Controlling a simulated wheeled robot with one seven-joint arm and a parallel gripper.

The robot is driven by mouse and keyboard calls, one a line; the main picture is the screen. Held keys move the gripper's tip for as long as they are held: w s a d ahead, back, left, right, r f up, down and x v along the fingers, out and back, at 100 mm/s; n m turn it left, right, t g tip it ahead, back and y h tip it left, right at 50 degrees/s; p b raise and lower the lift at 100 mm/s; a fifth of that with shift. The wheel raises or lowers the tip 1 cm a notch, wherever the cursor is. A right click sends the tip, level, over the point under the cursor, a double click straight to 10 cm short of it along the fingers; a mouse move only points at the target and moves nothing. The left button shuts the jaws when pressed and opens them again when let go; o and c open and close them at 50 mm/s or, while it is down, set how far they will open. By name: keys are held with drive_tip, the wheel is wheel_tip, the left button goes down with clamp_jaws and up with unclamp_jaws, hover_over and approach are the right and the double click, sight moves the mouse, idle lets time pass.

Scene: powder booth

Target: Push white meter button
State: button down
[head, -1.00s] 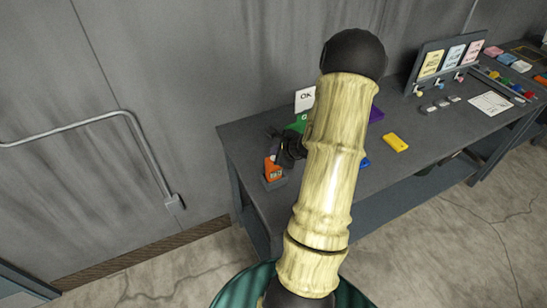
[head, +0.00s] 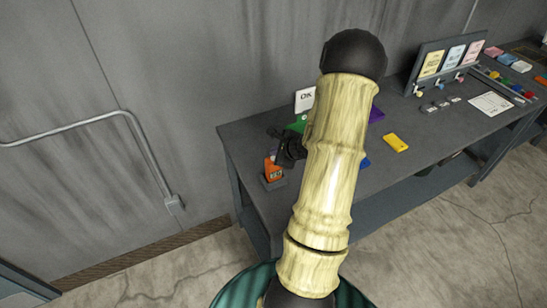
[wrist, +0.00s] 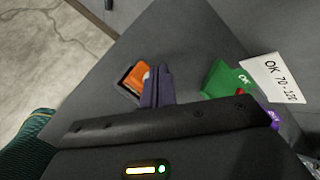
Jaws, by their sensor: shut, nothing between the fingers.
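An orange meter (head: 272,170) with a small dark display stands in a grey holder at the left end of the bench. In the wrist view the orange meter (wrist: 135,78) is partly covered by my fingers, and a small white patch, perhaps its button, shows beside the fingertips. My gripper (head: 284,157) is shut and empty, just right of the meter in the head view. The closed fingers (wrist: 157,72) also show in the wrist view, overlapping the meter's right side. I cannot tell whether they touch it.
A green block (wrist: 222,80) and a white "OK 70-120" card (wrist: 272,78) stand close to my gripper. A yellow block (head: 396,143) lies to the right on the bench (head: 240,138). A sample board (head: 440,65) stands farther right. A wall rail (head: 70,127) is at left.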

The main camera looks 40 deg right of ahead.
drive_tip(key=shift+f+b, duration=0.55)
drive_tip(key=shift+b, duration=0.55)
idle(0.6)
drive_tip(key=shift+r, duration=0.6)
wheel_tip(320, 180, up, 6)
drive_tip(key=p, duration=0.3)
idle(0.6)
idle(0.4)
